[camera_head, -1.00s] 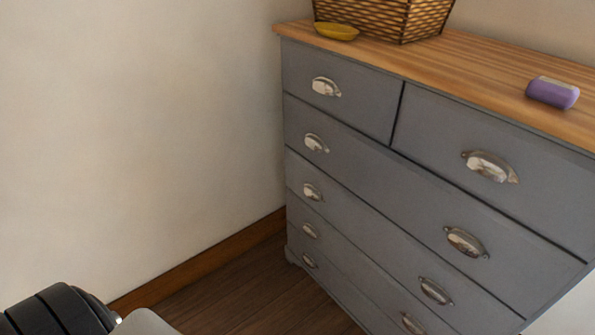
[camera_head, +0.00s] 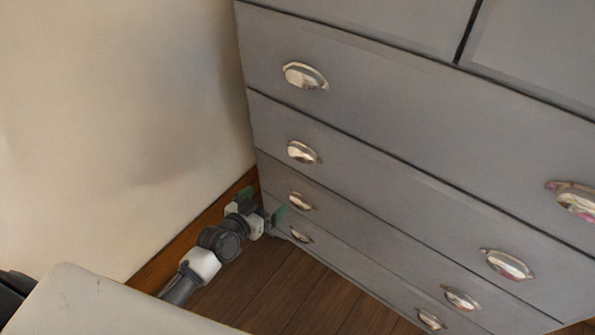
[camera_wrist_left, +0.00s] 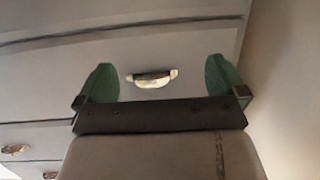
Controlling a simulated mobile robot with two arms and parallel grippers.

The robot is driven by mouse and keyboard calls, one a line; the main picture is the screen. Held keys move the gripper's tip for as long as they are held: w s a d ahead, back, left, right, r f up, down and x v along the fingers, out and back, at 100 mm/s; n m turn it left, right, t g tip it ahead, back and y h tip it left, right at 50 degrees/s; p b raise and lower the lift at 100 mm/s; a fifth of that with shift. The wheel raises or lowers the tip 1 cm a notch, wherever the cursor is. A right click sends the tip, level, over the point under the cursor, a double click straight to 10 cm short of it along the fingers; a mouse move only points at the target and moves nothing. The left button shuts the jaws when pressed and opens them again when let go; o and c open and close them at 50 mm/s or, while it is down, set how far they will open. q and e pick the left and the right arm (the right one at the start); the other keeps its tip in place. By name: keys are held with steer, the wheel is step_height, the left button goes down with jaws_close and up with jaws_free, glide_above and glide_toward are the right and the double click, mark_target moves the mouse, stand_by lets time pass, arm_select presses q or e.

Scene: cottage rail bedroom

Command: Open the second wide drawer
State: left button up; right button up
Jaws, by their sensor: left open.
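The grey dresser shows in the head view with its wide drawers closed. The second wide drawer (camera_head: 400,205) has two silver cup handles, a left one (camera_head: 303,152) and a right one (camera_head: 507,264). My left gripper (camera_head: 262,204) is low at the dresser's left side, near the wall and below the second wide drawer's left handle. It is open and empty, with green fingertips. In the left wrist view, a cup handle (camera_wrist_left: 152,78) shows between the spread fingers (camera_wrist_left: 160,82), apart from them; I cannot tell which drawer it belongs to. My right gripper is out of view.
The wall (camera_head: 110,110) with its brown baseboard (camera_head: 190,230) stands close on the left of my left arm. The first wide drawer (camera_head: 430,120) is above, and lower drawers with similar handles are below. Bare wood floor (camera_head: 310,300) lies before the dresser.

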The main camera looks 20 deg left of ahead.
mark_target(297, 155)
arm_select(q)
step_height(297, 155, up, 8)
steer(key=w+d+m+t+h+b, duration=0.1)
steer(key=w+d+t+h+b, duration=0.1)
steer(key=t+b, duration=0.1)
steer(key=b+x, duration=0.1)
steer(key=x, duration=0.8)
steer(key=shift+d, duration=0.25)
steer(key=shift+w+d, duration=0.15)
steer(key=shift+w, duration=0.25)
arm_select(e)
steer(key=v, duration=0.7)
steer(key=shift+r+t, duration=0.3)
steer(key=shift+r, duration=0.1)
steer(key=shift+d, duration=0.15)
arm_select(q)
steer(key=shift+s, duration=0.1)
steer(key=c, duration=1)
